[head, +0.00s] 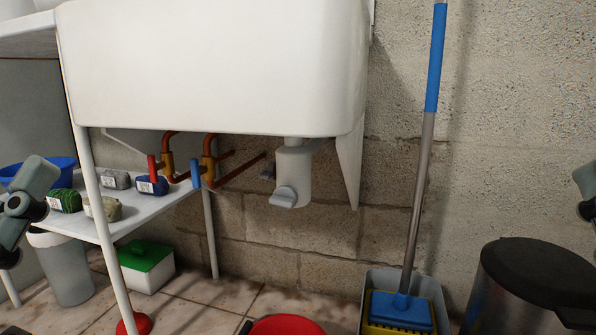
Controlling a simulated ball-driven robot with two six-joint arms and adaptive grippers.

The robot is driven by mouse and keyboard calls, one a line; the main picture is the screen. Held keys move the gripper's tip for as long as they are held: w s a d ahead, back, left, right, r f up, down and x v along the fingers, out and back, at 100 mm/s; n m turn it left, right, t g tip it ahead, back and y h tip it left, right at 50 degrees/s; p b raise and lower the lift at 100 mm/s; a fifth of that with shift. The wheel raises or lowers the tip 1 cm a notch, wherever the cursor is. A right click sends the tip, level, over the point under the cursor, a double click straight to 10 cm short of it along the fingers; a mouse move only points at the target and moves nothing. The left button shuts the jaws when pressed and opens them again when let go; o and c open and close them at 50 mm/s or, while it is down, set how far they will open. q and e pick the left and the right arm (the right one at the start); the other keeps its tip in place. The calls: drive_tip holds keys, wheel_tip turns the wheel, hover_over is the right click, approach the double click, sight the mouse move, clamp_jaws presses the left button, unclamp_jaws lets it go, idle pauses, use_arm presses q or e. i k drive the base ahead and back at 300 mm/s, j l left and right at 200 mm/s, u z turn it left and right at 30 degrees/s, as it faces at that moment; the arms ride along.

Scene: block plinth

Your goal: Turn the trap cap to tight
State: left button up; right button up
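The trap is a white bottle-shaped body (294,170) hanging under the white sink (215,70), right of the copper pipes. The trap cap (284,196) is a light grey piece with a raised wing, at the lower front of the trap. Nothing touches it. How tight it sits cannot be told from here. Parts of my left arm show at the left edge and a bit of my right arm at the right edge, both far from the cap. Neither gripper's fingers can be seen.
Red-handled (152,168) and blue-handled (195,173) valves sit left of the trap. Below stand a red bucket (287,326), a mop bucket (428,287) with mop, and a bin (515,290). Space before the cap is clear.

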sight(285, 196)
drive_tip(key=j+z, duration=0.7)
drive_tip(key=z, duration=0.15)
drive_tip(key=j+z, duration=0.1)
drive_tip(key=j, duration=0.5)
drive_tip(key=k+j, duration=0.1)
drive_tip(key=j, duration=0.5)
drive_tip(key=j+z, duration=0.15)
drive_tip(key=j, duration=0.4)
drive_tip(key=k+j, duration=0.15)
drive_tip(key=j, duration=0.45)
drive_tip(key=i+z, duration=0.05)
